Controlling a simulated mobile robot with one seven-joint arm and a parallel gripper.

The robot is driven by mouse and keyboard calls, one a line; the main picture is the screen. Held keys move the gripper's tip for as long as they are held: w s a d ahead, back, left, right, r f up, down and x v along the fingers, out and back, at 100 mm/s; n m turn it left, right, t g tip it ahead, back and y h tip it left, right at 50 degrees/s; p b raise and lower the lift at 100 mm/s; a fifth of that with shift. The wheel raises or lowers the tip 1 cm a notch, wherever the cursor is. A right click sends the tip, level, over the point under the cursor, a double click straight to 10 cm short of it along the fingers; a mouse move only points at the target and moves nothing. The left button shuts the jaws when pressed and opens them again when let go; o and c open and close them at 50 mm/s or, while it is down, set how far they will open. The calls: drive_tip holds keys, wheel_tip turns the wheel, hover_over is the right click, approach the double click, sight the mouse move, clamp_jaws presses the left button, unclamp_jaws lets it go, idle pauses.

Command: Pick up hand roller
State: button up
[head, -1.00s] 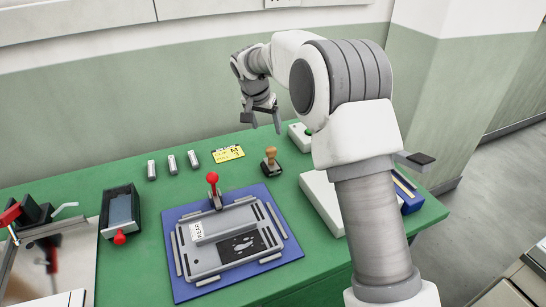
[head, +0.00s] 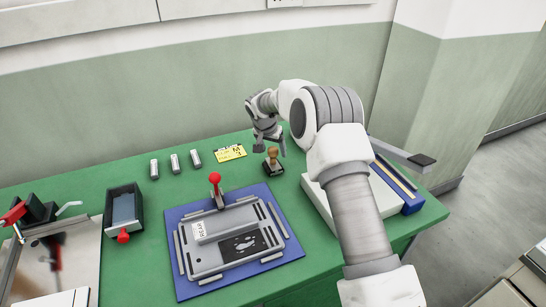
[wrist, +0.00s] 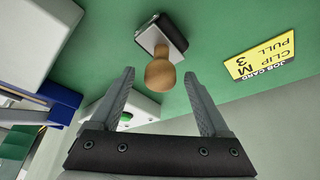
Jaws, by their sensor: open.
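A small upright tool (head: 273,168) with a rounded wooden handle on a dark block stands on the green table, right of the yellow card. It may be the hand roller, though it looks more like a stamp and no roller cylinder shows. In the wrist view its wooden knob (wrist: 160,72) appears between my fingertips, with its dark and pale base beyond. My gripper (head: 269,148) is open and empty, just above and behind the tool in the head view. It also shows in the wrist view (wrist: 159,76). I cannot tell whether the fingers reach the knob's depth.
A yellow job card (head: 230,153) and several small grey cylinders (head: 175,163) lie left of the tool. In front is a blue mat (head: 185,291) with a grey fixture (head: 228,243) and red-knobbed lever (head: 215,178). A pale box (head: 330,205) stands to the right.

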drive_tip(key=shift+w+f, duration=0.15)
drive_tip(key=shift+f, duration=0.1)
clamp_jaws()
drive_tip(key=shift+r, duration=0.1)
idle(1.2)
